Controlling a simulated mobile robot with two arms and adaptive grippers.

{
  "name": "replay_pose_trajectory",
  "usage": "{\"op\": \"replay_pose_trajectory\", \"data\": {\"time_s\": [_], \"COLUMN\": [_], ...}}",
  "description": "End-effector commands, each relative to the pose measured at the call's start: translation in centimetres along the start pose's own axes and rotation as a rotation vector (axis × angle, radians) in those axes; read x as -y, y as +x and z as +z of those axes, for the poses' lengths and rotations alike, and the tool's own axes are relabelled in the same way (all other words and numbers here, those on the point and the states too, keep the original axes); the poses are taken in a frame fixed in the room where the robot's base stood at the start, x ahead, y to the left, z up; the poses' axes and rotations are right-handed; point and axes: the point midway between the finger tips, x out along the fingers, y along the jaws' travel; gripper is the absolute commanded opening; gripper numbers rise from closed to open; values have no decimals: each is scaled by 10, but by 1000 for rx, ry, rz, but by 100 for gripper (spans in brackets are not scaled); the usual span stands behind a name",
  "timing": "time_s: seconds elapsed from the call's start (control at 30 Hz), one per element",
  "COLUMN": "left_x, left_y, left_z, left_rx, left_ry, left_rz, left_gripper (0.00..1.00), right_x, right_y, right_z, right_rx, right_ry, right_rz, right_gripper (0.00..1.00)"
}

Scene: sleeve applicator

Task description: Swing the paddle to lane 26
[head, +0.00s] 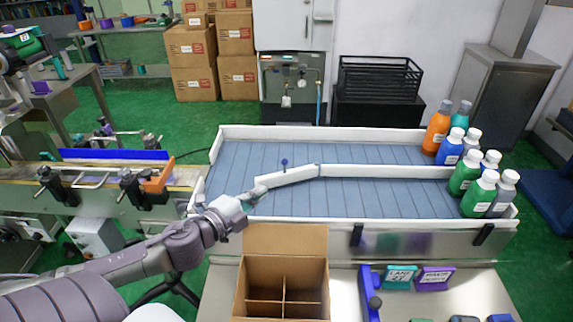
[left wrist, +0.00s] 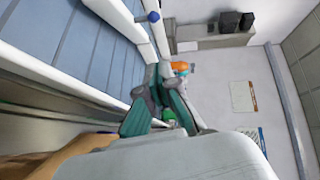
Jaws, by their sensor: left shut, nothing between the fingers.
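The paddle (head: 288,176) is a white bar that meets the left end of the white middle divider (head: 400,171) on the blue-grey conveyor bed. Its free end slants left and toward the near side. A blue knob (head: 284,162) stands by its middle; a blue knob also shows in the left wrist view (left wrist: 153,16). My left gripper (head: 255,193) is shut and empty, just on the near side of the paddle's free end; I cannot tell whether they touch. Its teal-grey fingers show in the left wrist view (left wrist: 165,90). My right gripper is not in view.
Several bottles (head: 470,165) stand at the bed's right end, across both lanes. An open divided cardboard box (head: 284,285) stands in front of the bed. A teal sign (head: 401,277) has lane lettering too small to read surely. The bed's left part is clear of bottles.

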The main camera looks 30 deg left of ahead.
Motion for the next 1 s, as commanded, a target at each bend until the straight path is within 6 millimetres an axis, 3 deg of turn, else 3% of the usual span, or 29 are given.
{"op": "replay_pose_trajectory", "data": {"time_s": [0.13,0.27,0.63,0.93,1.0], "left_x": [0,0,4,3,2], "left_y": [0,4,54,105,112], "left_z": [0,0,0,0,12], "left_rx": [0,0,0,1,4], "left_ry": [-1,-1,0,-1,0], "left_rz": [0,0,-4,-3,-1], "left_gripper": [0,0,0,0,0], "right_x": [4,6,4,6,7], "right_y": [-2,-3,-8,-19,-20], "right_z": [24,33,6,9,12], "right_rx": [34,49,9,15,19], "right_ry": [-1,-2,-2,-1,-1], "right_rz": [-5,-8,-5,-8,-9], "right_gripper": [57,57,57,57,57]}}
